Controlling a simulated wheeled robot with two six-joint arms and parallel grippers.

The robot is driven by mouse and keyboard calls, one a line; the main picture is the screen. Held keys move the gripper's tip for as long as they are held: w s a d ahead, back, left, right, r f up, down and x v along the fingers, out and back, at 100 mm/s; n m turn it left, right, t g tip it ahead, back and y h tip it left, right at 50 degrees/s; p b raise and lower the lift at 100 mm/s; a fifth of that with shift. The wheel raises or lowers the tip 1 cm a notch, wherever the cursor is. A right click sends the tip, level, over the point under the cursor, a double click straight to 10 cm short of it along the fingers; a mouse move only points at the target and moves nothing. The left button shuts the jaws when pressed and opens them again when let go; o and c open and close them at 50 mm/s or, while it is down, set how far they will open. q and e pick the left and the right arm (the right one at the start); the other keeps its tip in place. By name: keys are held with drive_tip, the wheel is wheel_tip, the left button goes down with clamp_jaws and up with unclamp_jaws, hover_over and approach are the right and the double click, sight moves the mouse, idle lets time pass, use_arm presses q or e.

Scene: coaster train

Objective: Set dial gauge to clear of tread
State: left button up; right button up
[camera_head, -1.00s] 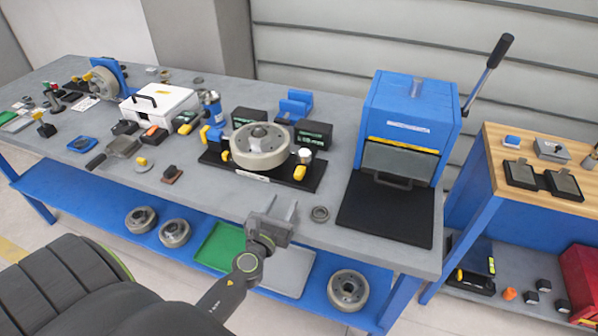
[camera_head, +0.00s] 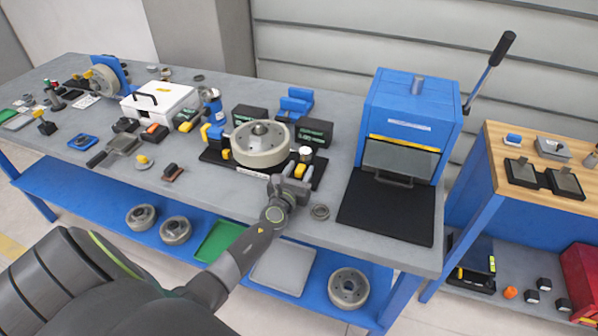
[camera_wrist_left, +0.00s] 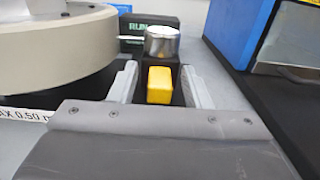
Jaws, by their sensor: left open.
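The dial gauge (camera_head: 306,154) has a round silver top and a yellow grip, and stands on the black base plate at the right of a grey wheel (camera_head: 262,146). In the left wrist view the gauge's silver top (camera_wrist_left: 162,42) is behind its yellow grip (camera_wrist_left: 160,86). My left gripper (camera_head: 290,184) is open at the front right of the base plate. In the wrist view its fingers (camera_wrist_left: 158,86) stand on either side of the yellow grip, with gaps visible. Whether the gauge touches the wheel's tread is hard to tell. My right gripper is not in view.
A black box with a green RUN display (camera_head: 314,132) stands behind the gauge. A blue press (camera_head: 408,112) with a dark mat (camera_head: 385,210) is to the right. A label strip (camera_wrist_left: 22,116) runs before the wheel.

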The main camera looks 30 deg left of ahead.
use_arm(q)
clamp_jaws()
drive_tip(key=d, duration=0.3)
drive_tip(key=shift+w+d, duration=0.15)
drive_tip(key=shift+w, duration=0.2)
drive_tip(key=shift+c, duration=1.9)
unclamp_jaws()
drive_tip(key=o, duration=0.4)
drive_tip(key=shift+d, duration=0.15)
